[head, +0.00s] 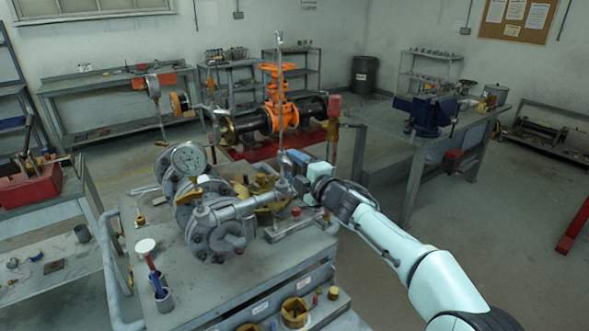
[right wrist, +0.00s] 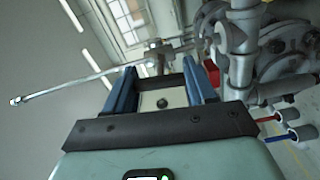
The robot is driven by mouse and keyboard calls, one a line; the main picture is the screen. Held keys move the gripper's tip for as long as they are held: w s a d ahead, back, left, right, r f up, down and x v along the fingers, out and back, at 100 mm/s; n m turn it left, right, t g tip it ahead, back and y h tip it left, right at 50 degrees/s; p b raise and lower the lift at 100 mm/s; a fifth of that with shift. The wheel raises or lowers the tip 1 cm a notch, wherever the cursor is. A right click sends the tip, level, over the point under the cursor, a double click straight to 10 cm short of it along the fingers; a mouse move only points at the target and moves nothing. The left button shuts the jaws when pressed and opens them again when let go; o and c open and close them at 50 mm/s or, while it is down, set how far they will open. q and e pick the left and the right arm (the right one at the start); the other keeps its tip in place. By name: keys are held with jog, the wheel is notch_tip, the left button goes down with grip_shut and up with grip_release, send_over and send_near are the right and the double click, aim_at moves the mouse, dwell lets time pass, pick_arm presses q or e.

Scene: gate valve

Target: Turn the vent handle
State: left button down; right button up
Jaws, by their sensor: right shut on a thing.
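My right gripper (head: 288,160) is at a small grey metal fitting on the right side of the valve and pipe assembly, above the cart. In the right wrist view its two blue fingers (right wrist: 160,70) stand on either side of a small metal part, which I take to be the vent handle (right wrist: 158,52). The gripper is shut on it; the fingertips partly hide the contact. A long thin rod (head: 279,90) rises upright from this spot in the head view. It runs out to the left in the right wrist view (right wrist: 75,84). My left gripper is not in view.
A round gauge (head: 188,158) and flanged grey valve (head: 212,236) stand left of my gripper on the cart (head: 195,308). An orange valve (head: 280,95) on a dark pipe stands behind. A workbench (head: 385,143) with a blue vise is at right.

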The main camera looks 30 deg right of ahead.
jog(key=shift+n, duration=0.3)
jog(key=o, duration=1)
jog(key=shift+o, duration=0.2)
jog(key=s+d+b, duration=0.1)
jog(key=s, duration=1.2)
jog(key=shift+s+b, duration=0.2)
jog(key=shift+b, duration=0.2)
